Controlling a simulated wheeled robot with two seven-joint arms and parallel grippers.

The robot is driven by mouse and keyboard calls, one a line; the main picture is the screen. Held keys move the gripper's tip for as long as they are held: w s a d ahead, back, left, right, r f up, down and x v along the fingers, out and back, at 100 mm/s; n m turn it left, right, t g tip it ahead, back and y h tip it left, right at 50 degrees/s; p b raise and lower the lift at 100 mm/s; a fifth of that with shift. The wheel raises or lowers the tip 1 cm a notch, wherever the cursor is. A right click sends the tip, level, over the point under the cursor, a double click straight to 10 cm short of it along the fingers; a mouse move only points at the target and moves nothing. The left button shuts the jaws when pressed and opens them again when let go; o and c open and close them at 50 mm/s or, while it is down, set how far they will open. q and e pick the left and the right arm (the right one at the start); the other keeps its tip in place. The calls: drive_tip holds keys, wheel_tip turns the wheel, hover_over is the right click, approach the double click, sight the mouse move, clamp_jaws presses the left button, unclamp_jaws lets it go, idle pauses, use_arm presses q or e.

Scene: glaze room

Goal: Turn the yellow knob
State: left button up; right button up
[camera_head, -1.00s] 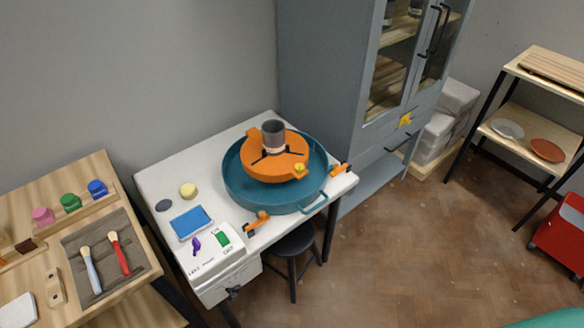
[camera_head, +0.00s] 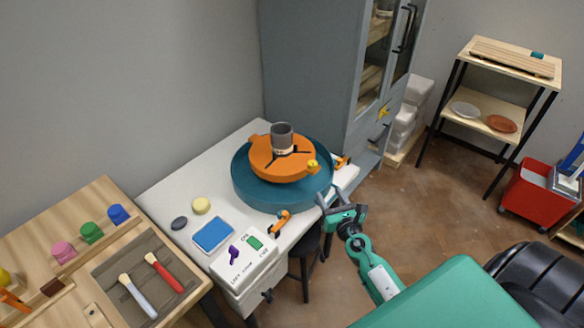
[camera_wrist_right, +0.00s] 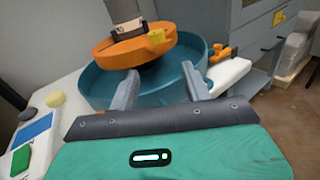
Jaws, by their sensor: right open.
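The yellow knob (camera_head: 312,163) sits on the edge of the orange disc (camera_head: 268,166), on the side facing my right arm. In the right wrist view the yellow knob (camera_wrist_right: 156,36) shows ahead of the fingers. The orange disc rests in the teal round basin (camera_head: 250,195) on the white table, with a grey cylinder (camera_head: 282,136) at its centre. My right gripper (camera_head: 328,198) is by the basin's near right edge, open and empty, apart from the knob. In the right wrist view its fingers (camera_wrist_right: 160,82) are spread. My left gripper is not in view.
Orange clamps (camera_head: 280,220) stand at the table's near edge. A control box (camera_head: 243,260) with purple and green switches is at the front. A grey cabinet (camera_head: 310,80) with a yellow star-shaped piece (camera_head: 384,112) stands behind. A black stool (camera_head: 306,245) is below.

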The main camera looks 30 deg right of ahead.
sight(314, 167)
drive_tip(key=shift+n, duration=0.4)
drive_tip(key=w, duration=0.4)
drive_tip(key=w+d+r, duration=0.1)
drive_tip(key=w, duration=0.7)
drive_tip(key=shift+w+d+r, duration=0.15)
drive_tip(key=shift+w+d, duration=0.35)
drive_tip(key=shift+w, duration=0.45)
drive_tip(key=shift+c, duration=0.2)
